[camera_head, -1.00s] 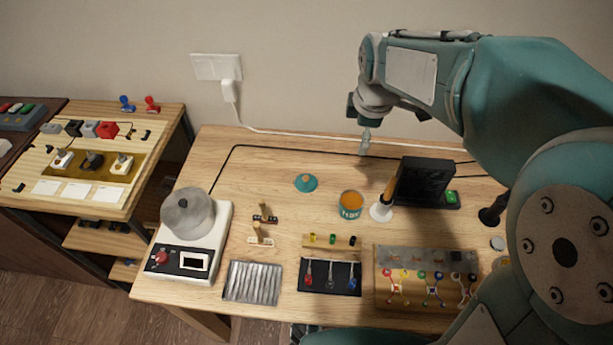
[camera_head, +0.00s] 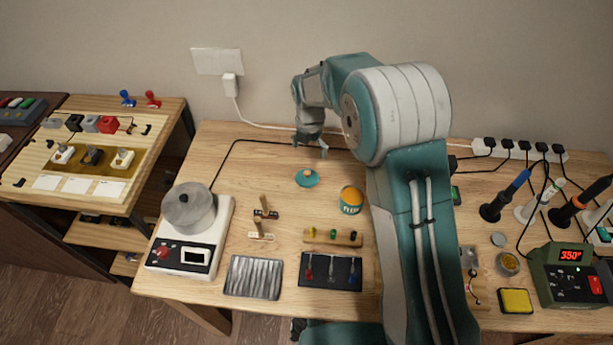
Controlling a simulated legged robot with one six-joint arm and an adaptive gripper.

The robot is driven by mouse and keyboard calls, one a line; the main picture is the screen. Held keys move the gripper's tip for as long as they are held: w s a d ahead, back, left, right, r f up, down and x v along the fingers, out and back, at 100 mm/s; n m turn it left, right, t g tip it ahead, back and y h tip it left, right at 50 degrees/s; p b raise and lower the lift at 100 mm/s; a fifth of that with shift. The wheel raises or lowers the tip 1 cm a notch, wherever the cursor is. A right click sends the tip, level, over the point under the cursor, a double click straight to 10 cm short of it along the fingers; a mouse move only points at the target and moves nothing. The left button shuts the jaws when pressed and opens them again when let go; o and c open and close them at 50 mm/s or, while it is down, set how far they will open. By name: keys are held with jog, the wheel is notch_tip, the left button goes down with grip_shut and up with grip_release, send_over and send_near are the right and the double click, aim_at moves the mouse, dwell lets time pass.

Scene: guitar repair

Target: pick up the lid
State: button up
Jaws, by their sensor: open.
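The lid is a small round teal disc with a knob (camera_head: 307,178), lying on the wooden table. An open teal can with orange contents (camera_head: 351,201) stands to its right and nearer to me. My gripper (camera_head: 311,148) is above the far part of the table, pointing down, just beyond the lid in the picture. It is open and empty, apart from the lid. Its exact height over the table is hard to tell.
A hot plate with a metal pot (camera_head: 188,207) stands at the left. Small tools (camera_head: 263,218), a file tray (camera_head: 254,277) and a black screwdriver mat (camera_head: 331,271) lie in front. Soldering irons and a station (camera_head: 570,275) stand at the right. A cable (camera_head: 260,141) runs along the back.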

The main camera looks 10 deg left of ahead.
aim_at(307, 172)
notch_tip(307, 172, down, 4)
jog(key=shift+f, duration=0.25)
jog(key=f, duration=0.5)
jog(key=shift+s+a+f, duration=0.1)
jog(key=shift+s+a, duration=0.25)
jog(key=shift+s, duration=0.05)
jog(key=c, duration=0.9)
